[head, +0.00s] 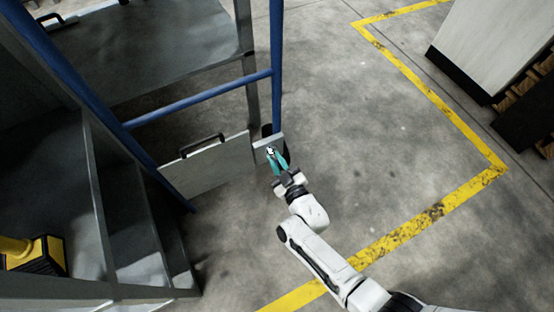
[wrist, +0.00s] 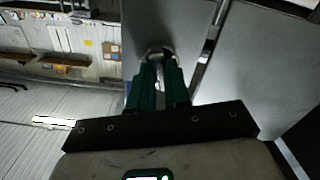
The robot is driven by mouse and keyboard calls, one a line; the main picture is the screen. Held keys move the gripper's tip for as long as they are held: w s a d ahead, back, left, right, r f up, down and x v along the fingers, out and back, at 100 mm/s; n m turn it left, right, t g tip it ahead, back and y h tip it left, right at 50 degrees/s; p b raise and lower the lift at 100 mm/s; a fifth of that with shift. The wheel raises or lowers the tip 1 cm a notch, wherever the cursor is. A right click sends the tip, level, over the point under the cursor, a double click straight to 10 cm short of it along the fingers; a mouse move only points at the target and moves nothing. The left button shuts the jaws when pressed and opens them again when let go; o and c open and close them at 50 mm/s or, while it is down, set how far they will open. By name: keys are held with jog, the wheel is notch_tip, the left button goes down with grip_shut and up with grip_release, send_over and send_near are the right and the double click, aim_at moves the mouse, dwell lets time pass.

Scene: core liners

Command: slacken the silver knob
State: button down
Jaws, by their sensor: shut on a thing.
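The silver knob (head: 270,150) sits on a small grey plate at the foot of the blue-framed rack. In the wrist view the knob (wrist: 159,51) is a small rounded shiny piece between the fingertips, largely hidden by them. My gripper (head: 276,157) reaches it from the lower right with its teal fingers. In the wrist view my gripper (wrist: 159,66) is shut on the knob, with the fingers on both sides of it. I cannot tell how far the knob is turned.
A blue upright (head: 276,60) rises just behind the knob. A grey panel with a black handle (head: 202,145) stands to its left. Yellow floor lines (head: 430,212) cross the concrete on the right, where the floor is open. A pale cabinet (head: 492,45) stands at the upper right.

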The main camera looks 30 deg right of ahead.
jog(key=shift+f+n, duration=0.1)
jog(key=shift+n, duration=1.3)
jog(key=shift+s, duration=0.1)
jog(key=c, duration=1.1)
grip_release()
jog(key=s+p, duration=0.3)
jog(key=s, duration=0.7)
jog(key=shift+s, duration=0.35)
